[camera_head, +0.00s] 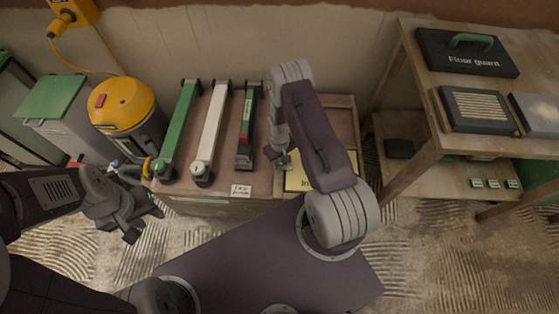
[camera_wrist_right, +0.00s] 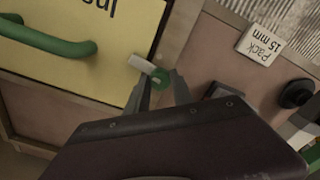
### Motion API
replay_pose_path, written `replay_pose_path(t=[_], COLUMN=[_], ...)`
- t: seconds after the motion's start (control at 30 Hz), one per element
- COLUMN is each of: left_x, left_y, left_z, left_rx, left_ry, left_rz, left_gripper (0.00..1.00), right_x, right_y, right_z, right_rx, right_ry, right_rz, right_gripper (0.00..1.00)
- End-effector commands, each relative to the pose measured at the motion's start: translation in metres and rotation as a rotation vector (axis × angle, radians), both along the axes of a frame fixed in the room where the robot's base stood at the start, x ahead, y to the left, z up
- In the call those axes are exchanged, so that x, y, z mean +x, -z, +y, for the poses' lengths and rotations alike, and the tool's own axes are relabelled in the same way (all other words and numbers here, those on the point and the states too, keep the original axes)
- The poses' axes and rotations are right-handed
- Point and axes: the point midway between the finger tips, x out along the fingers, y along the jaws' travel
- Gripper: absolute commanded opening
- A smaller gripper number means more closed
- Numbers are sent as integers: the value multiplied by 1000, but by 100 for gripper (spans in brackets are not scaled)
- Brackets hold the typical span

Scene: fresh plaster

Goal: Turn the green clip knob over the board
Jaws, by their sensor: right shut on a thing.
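The green clip knob (camera_wrist_right: 160,77) shows in the right wrist view at the edge of the yellow board (camera_wrist_right: 120,50). A pale clip tab (camera_wrist_right: 143,65) reaches from the knob over the board's edge. My right gripper (camera_wrist_right: 163,86) is shut on the knob, with a finger on each side. In the head view my right gripper (camera_head: 275,158) is beside the yellow board (camera_head: 296,182), which my right arm partly covers. My left gripper (camera_head: 145,222) is open and empty, in front of the bench's left part.
A green bar handle (camera_wrist_right: 60,45) stands out from the board. Green (camera_head: 181,130), white (camera_head: 212,130) and dark (camera_head: 246,135) long tools lie left of my right arm. A yellow-topped machine (camera_head: 125,105) stands at the left, and a wooden shelf (camera_head: 405,60) at the right.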

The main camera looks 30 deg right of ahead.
Motion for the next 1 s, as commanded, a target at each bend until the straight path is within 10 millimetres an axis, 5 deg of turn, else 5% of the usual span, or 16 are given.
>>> replay_pose_path(t=[0.4,0.97,1.0], left_x=[0,0,0], left_y=[-3,-3,-3], left_z=[0,0,0], left_rx=[0,0,0], left_ry=[0,0,0], left_rz=[0,0,0], left_gripper=[36,36,36], right_x=[0,1,1], right_y=[0,0,0], right_z=[0,0,0], right_rx=[0,-1,-1], right_ry=[-169,-193,-193], right_rz=[-1,-1,-1], right_gripper=[0,0,39])
